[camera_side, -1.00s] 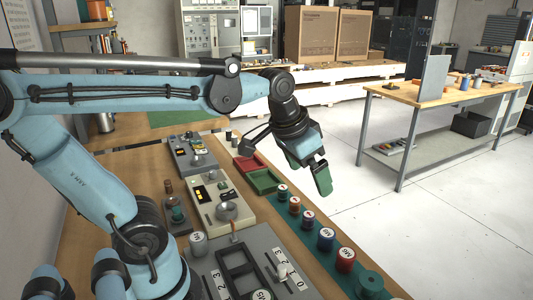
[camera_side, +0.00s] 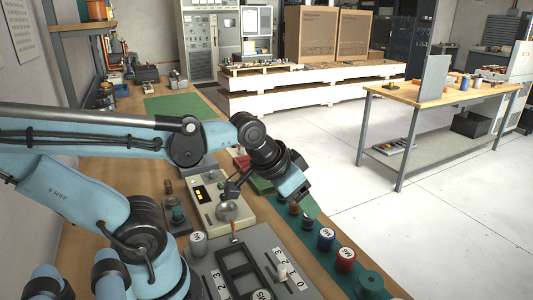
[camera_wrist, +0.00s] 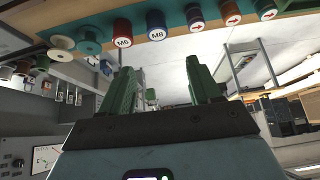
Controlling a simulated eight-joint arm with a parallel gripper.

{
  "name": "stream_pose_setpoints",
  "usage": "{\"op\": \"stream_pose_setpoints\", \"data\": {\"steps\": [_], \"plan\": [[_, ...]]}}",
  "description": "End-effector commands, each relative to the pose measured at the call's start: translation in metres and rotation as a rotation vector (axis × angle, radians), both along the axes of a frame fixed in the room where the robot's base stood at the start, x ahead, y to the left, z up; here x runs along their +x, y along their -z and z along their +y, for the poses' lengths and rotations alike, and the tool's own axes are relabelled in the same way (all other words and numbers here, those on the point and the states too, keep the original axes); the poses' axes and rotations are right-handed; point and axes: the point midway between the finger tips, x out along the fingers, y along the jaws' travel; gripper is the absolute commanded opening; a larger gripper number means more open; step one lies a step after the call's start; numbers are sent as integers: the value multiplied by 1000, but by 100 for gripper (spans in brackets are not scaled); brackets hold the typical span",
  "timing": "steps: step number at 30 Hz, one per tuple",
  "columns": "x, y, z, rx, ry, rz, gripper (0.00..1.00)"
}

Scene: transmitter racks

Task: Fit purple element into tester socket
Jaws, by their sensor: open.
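My gripper (camera_side: 308,207) is open and empty, with green fingers that also show in the wrist view (camera_wrist: 160,72). In the side view it hangs over the far end of a green strip holding a row of round elements. A dark, possibly purple element (camera_side: 307,222) stands right under the fingers; its colour is hard to tell. A reddish element (camera_side: 294,208) is beside it, partly hidden. A cream unit (camera_side: 205,195) with a round grey fitting (camera_side: 227,210) stands left of the gripper; I cannot tell whether this is the tester socket.
A blue element (camera_side: 326,238), a red element (camera_side: 345,259) and a green spool (camera_side: 370,284) stand nearer along the strip. A grey panel (camera_side: 262,245) with a black frame and a lever lies left of them. Red and green trays are behind my gripper.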

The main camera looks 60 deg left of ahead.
Motion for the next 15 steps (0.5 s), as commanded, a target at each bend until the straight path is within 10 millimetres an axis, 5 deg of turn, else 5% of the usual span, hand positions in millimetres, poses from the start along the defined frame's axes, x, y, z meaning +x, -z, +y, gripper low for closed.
{"op": "stream_pose_setpoints", "data": {"steps": [15], "plan": [[65,-16,45,71,124,401,63]]}}
